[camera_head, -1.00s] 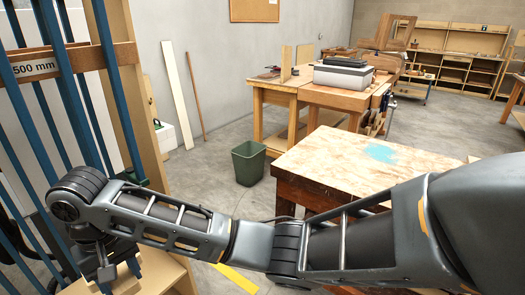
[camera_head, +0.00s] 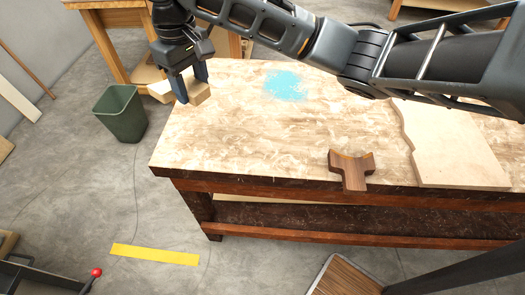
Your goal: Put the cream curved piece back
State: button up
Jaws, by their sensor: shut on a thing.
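My gripper (camera_head: 190,84) is at the upper left, pointing down over the far left corner of the wooden workbench (camera_head: 240,135). Its dark fingers are shut on a cream wooden piece (camera_head: 199,92), which sticks out on both sides of them. The fingers hide the piece's middle, so its full curve does not show. I cannot tell whether its underside touches the bench top or hangs just above it.
A brown wooden piece with a hollowed top (camera_head: 352,171) stands at the bench's front edge. A pale wavy-edged board (camera_head: 450,145) lies right of it. A blue paint patch (camera_head: 285,85) marks the bench. A green bin (camera_head: 122,114) stands left on the floor.

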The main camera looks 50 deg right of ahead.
jog(key=s+d+n+b, duration=0.4)
jog(key=s+d+n, duration=0.1)
jog(key=s+d, duration=0.35)
jog(key=s+d+f+n+b, duration=0.2)
jog(key=s+f+n+b, duration=0.1)
jog(key=s, duration=0.6)
jog(key=s+d+f+n+b, duration=0.1)
jog(key=s+f+n+b, duration=0.2)
jog(key=s, duration=0.6)
send_over(276, 150)
notch_tip(276, 150, down, 7)
jog(key=shift+s+r, duration=0.1)
jog(key=shift+f, duration=2.05)
jog(key=shift+f, duration=0.15)
jog(key=o, duration=1)
jog(key=shift+o, duration=0.2)
notch_tip(276, 150, up, 12)
jog(key=p, duration=0.1)
jog(key=shift+r, duration=0.2)
